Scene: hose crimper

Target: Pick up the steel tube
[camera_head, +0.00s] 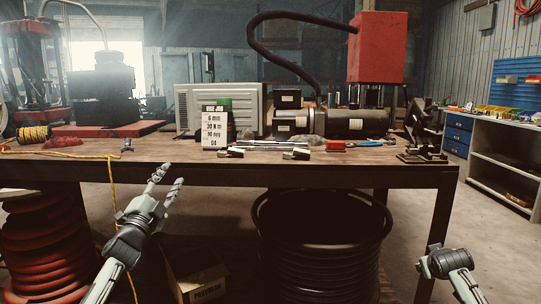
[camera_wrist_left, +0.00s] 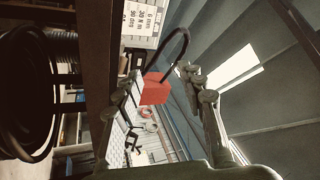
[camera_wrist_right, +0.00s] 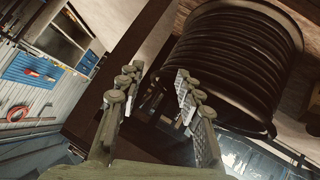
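Several slim silvery pieces (camera_head: 262,149) lie on the workbench near its front edge, right of the sign. The steel tube may be among them, but they are too small to tell apart. My left gripper (camera_head: 168,175) is in front of the bench, left of these pieces and apart from them. Its two fingers are spread and empty, as the left wrist view (camera_wrist_left: 163,78) also shows. My right arm comes in at the lower right of the head view, short of the bench. In the right wrist view, my right gripper (camera_wrist_right: 155,77) is open with nothing between its fingers.
The workbench (camera_head: 200,175) carries a white sign (camera_head: 214,128), a dark cylindrical machine (camera_head: 345,123), a red box (camera_head: 377,47) and a black stand (camera_head: 424,130). A black hose coil (camera_head: 322,245) sits beneath. A yellow cord (camera_head: 112,190) hangs over the front edge at left.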

